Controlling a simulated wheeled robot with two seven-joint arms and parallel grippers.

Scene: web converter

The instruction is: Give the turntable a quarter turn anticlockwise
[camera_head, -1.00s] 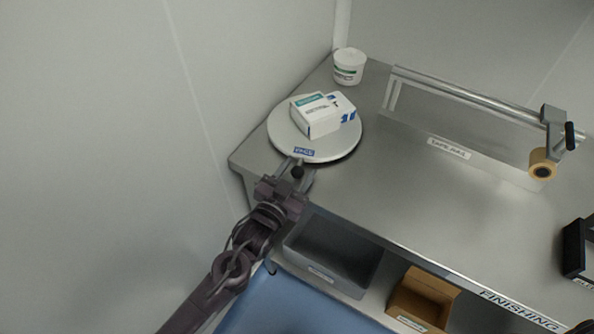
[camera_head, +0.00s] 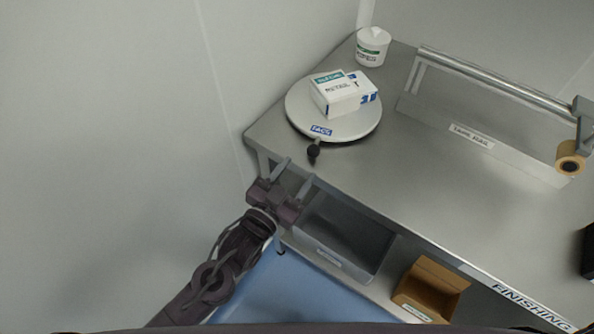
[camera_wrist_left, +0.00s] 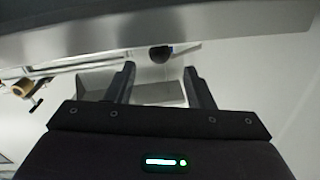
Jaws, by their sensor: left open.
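The turntable (camera_head: 298,118) is a round white disc on the back left of the steel table. A small white box with green and blue print (camera_head: 342,95) lies on it. A blue label sits on its near rim. A dark knob (camera_head: 313,151) sticks out below this label, toward the front edge. My left gripper (camera_head: 294,174) is open and empty, short of the knob and apart from it, near the table's front left corner. In the left wrist view a dark knob (camera_wrist_left: 160,53) shows beyond and between the open fingers (camera_wrist_left: 159,78). My right gripper is not in view.
A white tub (camera_head: 372,47) stands behind the turntable. A grey bin (camera_head: 345,235) and a cardboard box (camera_head: 430,290) sit below the front edge. The table's middle is clear.

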